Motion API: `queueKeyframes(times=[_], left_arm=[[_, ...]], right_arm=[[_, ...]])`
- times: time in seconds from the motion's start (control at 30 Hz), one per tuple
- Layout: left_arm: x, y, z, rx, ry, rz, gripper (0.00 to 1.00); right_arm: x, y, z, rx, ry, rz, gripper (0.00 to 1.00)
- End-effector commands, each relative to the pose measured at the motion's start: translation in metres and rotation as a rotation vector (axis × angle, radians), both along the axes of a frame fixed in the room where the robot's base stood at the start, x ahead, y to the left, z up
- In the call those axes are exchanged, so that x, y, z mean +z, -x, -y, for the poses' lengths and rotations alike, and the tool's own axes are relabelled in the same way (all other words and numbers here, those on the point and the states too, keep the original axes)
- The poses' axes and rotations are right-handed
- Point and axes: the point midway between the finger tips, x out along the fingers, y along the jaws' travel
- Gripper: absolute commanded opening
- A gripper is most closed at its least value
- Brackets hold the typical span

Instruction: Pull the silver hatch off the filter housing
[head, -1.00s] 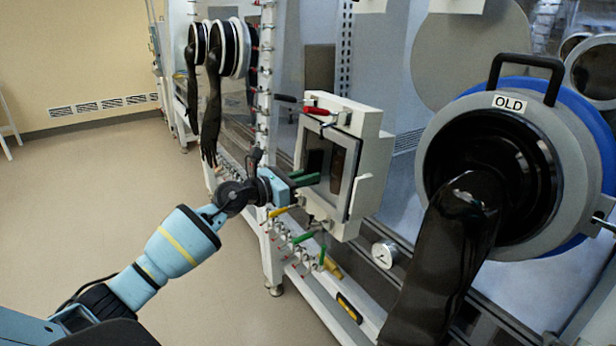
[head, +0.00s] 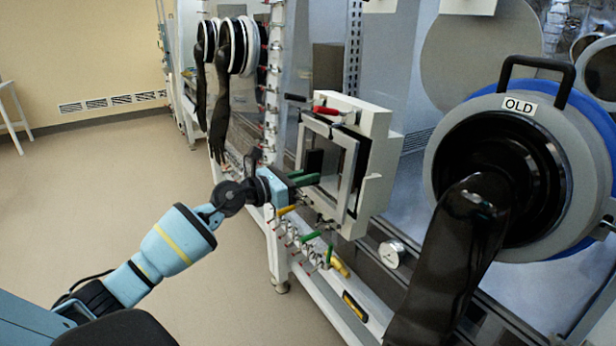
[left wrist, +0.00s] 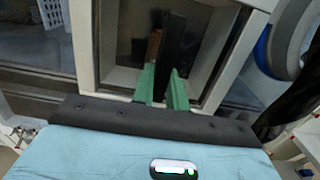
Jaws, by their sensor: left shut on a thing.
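The silver hatch (head: 350,170) is a framed panel with a dark window on the front of the pale filter housing (head: 378,150). A dark gap shows between the hatch and the housing along the right side. My left gripper (head: 305,180) is at the hatch's near face, its green fingers shut on a dark upright handle. In the left wrist view, the gripper (left wrist: 165,88) has its fingers either side of the dark handle (left wrist: 176,42), and the hatch frame (left wrist: 86,45) surrounds them. The exact finger contact is partly hidden. My right gripper is not in view.
A red-handled clamp (head: 327,111) sits at the housing's top. A large round port marked OLD (head: 518,105) with a hanging black glove (head: 455,250) stands to the right. Coloured valves (head: 309,236) and a gauge (head: 391,254) lie below. Open floor (head: 130,180) is at left.

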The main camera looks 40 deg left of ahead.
Motion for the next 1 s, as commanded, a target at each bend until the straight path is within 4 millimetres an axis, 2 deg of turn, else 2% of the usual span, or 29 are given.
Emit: queueKeyframes(times=[0.53, 1.0], left_arm=[[0.003, 0.004, -0.002, 0.002, 0.001, 0.006, 0.0], [0.006, 0.025, -0.011, 0.002, 0.0, 0.006, 0.0]], right_arm=[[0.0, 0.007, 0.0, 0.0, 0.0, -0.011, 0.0], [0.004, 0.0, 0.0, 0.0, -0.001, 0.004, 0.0]])
